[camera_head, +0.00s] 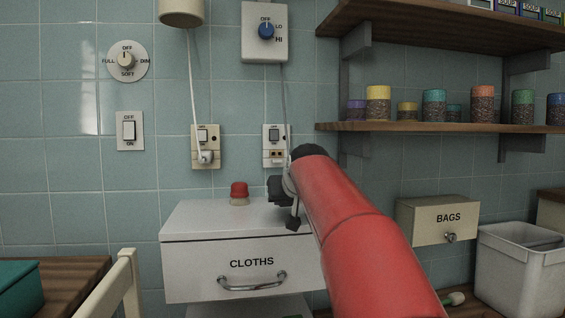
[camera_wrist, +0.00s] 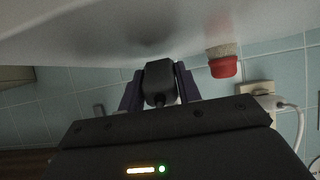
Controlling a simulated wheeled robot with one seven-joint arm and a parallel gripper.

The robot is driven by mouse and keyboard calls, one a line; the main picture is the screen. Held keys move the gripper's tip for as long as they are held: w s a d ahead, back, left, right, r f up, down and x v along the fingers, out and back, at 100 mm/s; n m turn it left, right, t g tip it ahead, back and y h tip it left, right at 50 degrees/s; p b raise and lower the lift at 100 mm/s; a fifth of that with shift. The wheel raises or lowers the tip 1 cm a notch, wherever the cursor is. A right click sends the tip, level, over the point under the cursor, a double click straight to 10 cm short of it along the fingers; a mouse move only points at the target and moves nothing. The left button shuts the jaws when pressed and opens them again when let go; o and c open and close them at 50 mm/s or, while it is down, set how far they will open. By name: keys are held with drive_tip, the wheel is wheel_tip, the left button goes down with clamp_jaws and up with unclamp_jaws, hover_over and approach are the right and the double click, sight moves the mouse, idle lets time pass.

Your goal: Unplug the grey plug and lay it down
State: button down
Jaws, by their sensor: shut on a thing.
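My gripper (camera_head: 292,223) points down over the white top of the cloths cabinet (camera_head: 190,222). In the wrist view its two fingers are shut on the dark grey plug (camera_wrist: 158,84), one on each side of it. The plug is close to the white top, with a soft shadow there; I cannot tell if they touch. In the head view the plug is mostly hidden by my gripper. The right wall socket (camera_head: 277,155) shows bare holes. A grey cord (camera_head: 285,100) hangs from the blue-knob box (camera_head: 265,31) and passes behind my arm.
A white plug (camera_head: 206,157) sits in the left socket (camera_head: 202,135). Shelves with jars (camera_head: 378,103) are on the right. The cabinet top's left part is clear.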

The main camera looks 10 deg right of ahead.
drive_tip(key=shift+f+b, duration=0.35)
drive_tip(key=shift+f, duration=0.15)
drive_tip(key=c, duration=0.9)
unclamp_jaws()
